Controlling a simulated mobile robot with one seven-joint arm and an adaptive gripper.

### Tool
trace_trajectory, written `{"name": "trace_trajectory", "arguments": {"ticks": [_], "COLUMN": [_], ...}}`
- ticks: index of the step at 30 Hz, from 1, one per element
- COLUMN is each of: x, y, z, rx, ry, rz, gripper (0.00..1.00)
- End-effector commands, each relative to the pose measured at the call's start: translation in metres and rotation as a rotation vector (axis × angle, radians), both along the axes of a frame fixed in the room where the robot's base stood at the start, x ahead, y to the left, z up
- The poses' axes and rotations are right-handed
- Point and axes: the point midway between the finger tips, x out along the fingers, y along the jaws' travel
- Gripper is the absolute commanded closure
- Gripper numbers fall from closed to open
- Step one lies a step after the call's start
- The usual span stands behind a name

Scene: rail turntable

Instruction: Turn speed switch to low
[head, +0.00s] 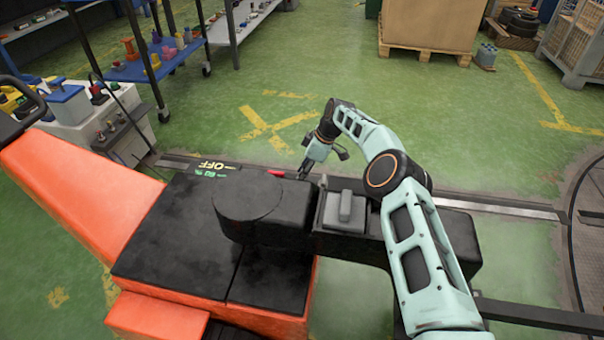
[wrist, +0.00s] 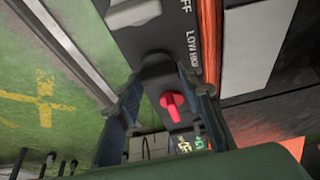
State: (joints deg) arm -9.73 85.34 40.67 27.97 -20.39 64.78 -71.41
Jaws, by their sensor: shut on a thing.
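The speed switch (wrist: 154,62) is a dark round knob on the black control panel, beside white lettering "LOW" (wrist: 192,42) and "HIGH". In the wrist view my gripper (wrist: 157,82) has one finger on each side of it, shut on it. I cannot tell which way its pointer faces. In the head view my gripper (head: 303,173) reaches down at the far edge of the orange and black machine, and the switch is hard to make out there.
A red knob (wrist: 172,104) sits close to the fingers, near yellow and green lettering. A grey lever (head: 346,206) stands on the black housing, near my arm. A tall black round cap (head: 248,198) is to its left. Green floor (head: 230,120) beyond is open.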

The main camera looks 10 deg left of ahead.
Motion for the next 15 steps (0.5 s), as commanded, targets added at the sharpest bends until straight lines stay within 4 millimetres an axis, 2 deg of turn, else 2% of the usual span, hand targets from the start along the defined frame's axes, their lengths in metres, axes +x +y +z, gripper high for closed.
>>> {"name": "trace_trajectory", "arguments": {"ticks": [15], "x": [0.0007], "y": [0.0003], "z": [0.0003], "rx": [0.0], "ry": [-0.002], "rz": [0.044], "gripper": [0.9]}}
